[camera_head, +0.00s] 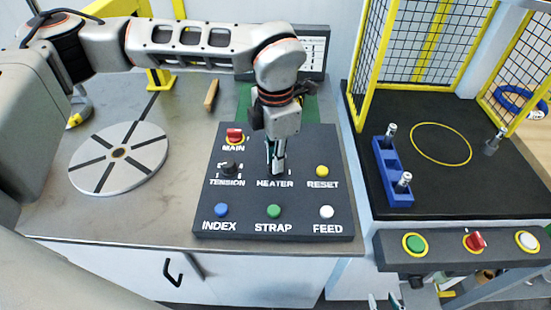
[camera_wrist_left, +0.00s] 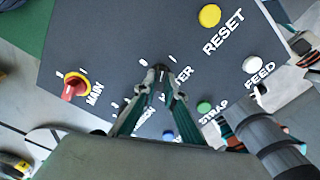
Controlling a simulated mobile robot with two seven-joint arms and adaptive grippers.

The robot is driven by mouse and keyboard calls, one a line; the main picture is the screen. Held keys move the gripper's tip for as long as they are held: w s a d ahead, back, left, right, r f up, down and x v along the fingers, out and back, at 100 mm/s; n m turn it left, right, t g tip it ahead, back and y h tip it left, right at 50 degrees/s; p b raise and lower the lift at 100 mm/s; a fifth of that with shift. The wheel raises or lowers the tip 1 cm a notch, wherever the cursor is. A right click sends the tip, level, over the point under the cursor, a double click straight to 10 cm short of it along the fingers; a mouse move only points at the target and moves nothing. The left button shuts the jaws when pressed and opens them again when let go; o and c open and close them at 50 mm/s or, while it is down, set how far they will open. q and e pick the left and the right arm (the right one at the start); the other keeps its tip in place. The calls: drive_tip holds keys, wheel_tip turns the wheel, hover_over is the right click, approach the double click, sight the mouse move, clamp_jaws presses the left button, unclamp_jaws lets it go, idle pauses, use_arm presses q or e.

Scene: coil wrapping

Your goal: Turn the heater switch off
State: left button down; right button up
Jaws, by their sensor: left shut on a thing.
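The dark control panel (camera_head: 300,190) lies on the grey table. Its HEATER label (camera_head: 275,184) is just below my left gripper (camera_head: 277,168), which points down at the panel. The gripper is shut on the heater switch, a small dark knob (camera_wrist_left: 161,73) at the fingertips in the left wrist view. The fingers (camera_wrist_left: 158,90) hide most of the switch, so I cannot read its setting. Two tips of my right gripper (camera_head: 385,302) show apart at the bottom edge of the head view, away from the panel.
Around the heater switch are the red MAIN switch (camera_head: 235,135), black TENSION knob (camera_head: 229,169), yellow RESET button (camera_head: 322,171) and the INDEX (camera_head: 221,210), STRAP (camera_head: 274,211) and FEED (camera_head: 327,212) buttons. A slotted disc (camera_head: 119,155) is left; a yellow-framed cage (camera_head: 420,60) is right.

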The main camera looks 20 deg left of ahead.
use_arm(q)
drive_tip(key=n, duration=1.2)
drive_tip(key=shift+n+b, duration=0.3)
drive_tip(key=shift+b, duration=0.1)
drive_tip(key=shift+r, duration=0.1)
drive_tip(key=c, duration=2.1)
unclamp_jaws()
wheel_tip(320, 180, up, 12)
